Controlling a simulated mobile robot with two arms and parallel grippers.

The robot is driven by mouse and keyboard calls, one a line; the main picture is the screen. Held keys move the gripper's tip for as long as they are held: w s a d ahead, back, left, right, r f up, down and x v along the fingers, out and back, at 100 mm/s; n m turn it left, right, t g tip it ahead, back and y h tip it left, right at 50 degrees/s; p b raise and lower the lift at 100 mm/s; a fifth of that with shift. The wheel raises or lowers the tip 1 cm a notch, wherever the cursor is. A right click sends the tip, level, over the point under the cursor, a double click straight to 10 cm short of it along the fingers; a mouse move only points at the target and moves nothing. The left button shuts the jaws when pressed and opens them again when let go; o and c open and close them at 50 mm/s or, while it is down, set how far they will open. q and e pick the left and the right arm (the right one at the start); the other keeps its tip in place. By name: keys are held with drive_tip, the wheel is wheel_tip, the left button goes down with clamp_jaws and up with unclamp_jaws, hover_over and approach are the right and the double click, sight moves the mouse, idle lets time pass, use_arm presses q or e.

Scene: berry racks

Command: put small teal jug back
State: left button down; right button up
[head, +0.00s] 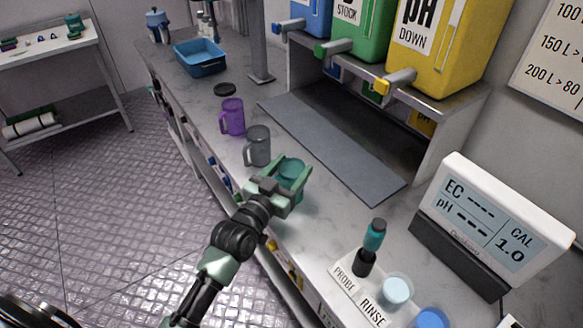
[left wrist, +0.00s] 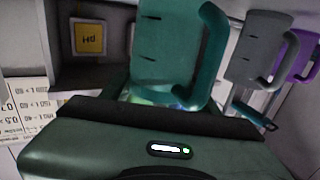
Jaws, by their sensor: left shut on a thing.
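The small teal jug (head: 291,170) is at the front part of the counter, in line with a grey jug (head: 257,147) and a purple jug (head: 232,117). My left gripper (head: 282,183) is shut on the teal jug, with a finger on either side of it. The left wrist view shows the teal jug (left wrist: 165,45) between the fingers, its handle to the right. The grey jug (left wrist: 258,50) and purple jug (left wrist: 303,58) are apart from it there. I cannot tell whether the teal jug's base touches the counter. My right gripper is not in view.
A grey mat (head: 330,148) lies behind the jugs, under a shelf with blue, green and yellow tap containers (head: 440,45). A probe stand (head: 364,262), rinse cup (head: 397,290) and EC/pH meter (head: 492,222) stand to the right. A blue tub (head: 200,60) is farther back.

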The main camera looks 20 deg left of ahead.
use_arm(q)
drive_tip(key=shift+c, duration=2.1)
unclamp_jaws()
drive_tip(key=shift+f, duration=0.1)
drive_tip(key=shift+r, duration=0.2)
drive_tip(key=b+v, duration=0.1)
drive_tip(key=v, duration=1.1)
drive_tip(key=shift+b, duration=0.35)
drive_tip(key=shift+f, duration=0.1)
